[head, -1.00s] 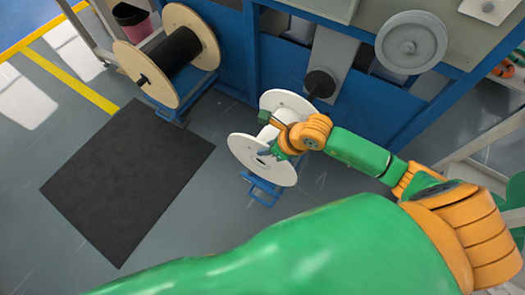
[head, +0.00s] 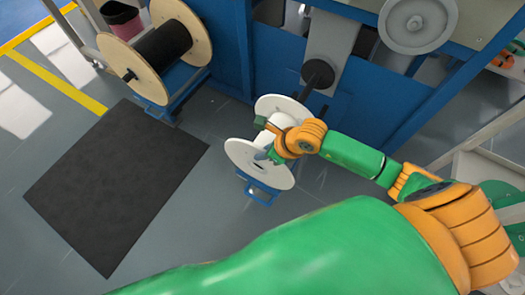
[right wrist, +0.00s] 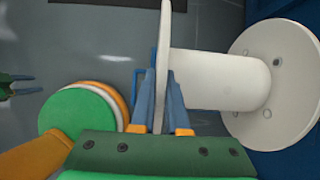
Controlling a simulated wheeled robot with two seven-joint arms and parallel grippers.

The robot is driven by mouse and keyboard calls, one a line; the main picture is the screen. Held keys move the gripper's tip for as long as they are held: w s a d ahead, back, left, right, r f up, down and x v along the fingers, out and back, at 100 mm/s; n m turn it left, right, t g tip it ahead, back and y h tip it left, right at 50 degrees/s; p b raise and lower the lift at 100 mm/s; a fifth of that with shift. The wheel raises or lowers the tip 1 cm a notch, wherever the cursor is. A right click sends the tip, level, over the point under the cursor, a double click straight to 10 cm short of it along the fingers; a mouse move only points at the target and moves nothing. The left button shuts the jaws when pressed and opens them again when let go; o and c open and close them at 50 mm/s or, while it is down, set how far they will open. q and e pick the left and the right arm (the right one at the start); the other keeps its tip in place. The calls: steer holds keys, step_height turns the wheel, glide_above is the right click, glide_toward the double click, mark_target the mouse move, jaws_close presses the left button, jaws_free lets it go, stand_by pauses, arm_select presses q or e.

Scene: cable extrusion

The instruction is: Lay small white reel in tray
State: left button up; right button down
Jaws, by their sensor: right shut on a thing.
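The small white reel (head: 258,168) has two round flanges joined by a white core and sits tilted at the middle of the head view. My right gripper (head: 272,154) is shut on the rim of its near flange. In the right wrist view the right gripper (right wrist: 160,78) has a blue finger on each side of the thin flange, with the reel's core (right wrist: 220,79) and far flange (right wrist: 280,85) to the right. My left gripper (right wrist: 28,84) shows small at the left edge of that view, its two fingers apart and empty. No tray can be clearly made out.
A blue floor stand (head: 262,192) shows just below the reel; I cannot tell if they touch. A large wooden reel (head: 135,68) with black cable stands back left, beside a black floor mat (head: 115,188). The blue machine (head: 275,60) stands close behind the white reel.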

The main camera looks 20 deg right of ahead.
steer(key=shift+s+f+b, duration=0.15)
steer(key=shift+f+b, duration=0.15)
steer(key=shift+f, duration=0.05)
stand_by(0.5)
